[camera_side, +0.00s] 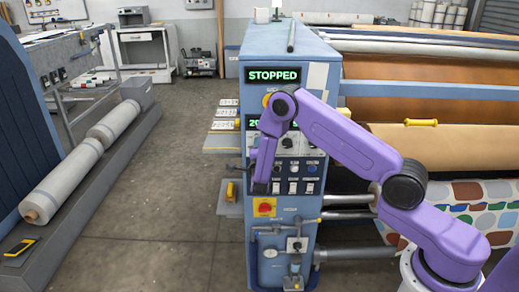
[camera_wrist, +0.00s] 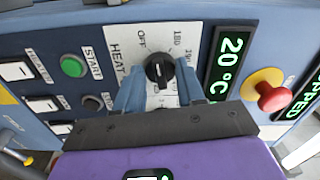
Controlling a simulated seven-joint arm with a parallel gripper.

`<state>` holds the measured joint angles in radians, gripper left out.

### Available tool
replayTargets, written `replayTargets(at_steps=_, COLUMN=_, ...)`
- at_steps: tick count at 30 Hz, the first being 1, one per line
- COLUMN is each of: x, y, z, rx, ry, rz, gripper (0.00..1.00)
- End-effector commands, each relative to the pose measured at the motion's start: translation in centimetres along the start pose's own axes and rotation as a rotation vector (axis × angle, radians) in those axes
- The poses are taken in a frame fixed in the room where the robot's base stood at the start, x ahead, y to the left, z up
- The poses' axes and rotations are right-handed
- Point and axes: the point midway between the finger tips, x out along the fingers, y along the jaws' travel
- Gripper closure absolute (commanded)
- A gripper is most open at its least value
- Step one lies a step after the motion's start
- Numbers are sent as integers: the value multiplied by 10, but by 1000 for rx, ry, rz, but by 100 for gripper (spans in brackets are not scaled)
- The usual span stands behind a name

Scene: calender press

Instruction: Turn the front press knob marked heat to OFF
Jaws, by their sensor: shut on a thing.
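The black heat knob (camera_wrist: 159,69) sits on a white dial plate (camera_wrist: 117,42) marked HEAT in the wrist view. OFF is printed just above the knob, with numbers such as 180 to its right. A small pale mark shows on the knob, but I cannot tell exactly which label it points to. My gripper (camera_wrist: 160,84) has its two blue-grey fingers on either side of the knob, shut on it. In the side view my purple arm's gripper (camera_side: 262,178) is at the front of the blue press cabinet (camera_side: 262,65), and the heat knob is hidden there.
A green START button (camera_wrist: 73,66) and several switches lie left of the dial. A display (camera_wrist: 231,62) reading 20 °C and a red button (camera_wrist: 271,95) on yellow are to its right. A STOPPED display (camera_side: 273,75) and a red-yellow switch (camera_side: 265,207) are on the cabinet.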

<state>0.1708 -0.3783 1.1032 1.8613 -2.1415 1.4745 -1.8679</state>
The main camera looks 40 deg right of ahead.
Motion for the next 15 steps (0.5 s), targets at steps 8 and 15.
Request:
replayTargets(at_steps=8, x=-1, y=1, z=0, rx=-218, ry=0, rz=1, gripper=92)
replayTargets(at_steps=15, x=-1, y=2, z=0, rx=-335, ry=-1, rz=1, gripper=92)
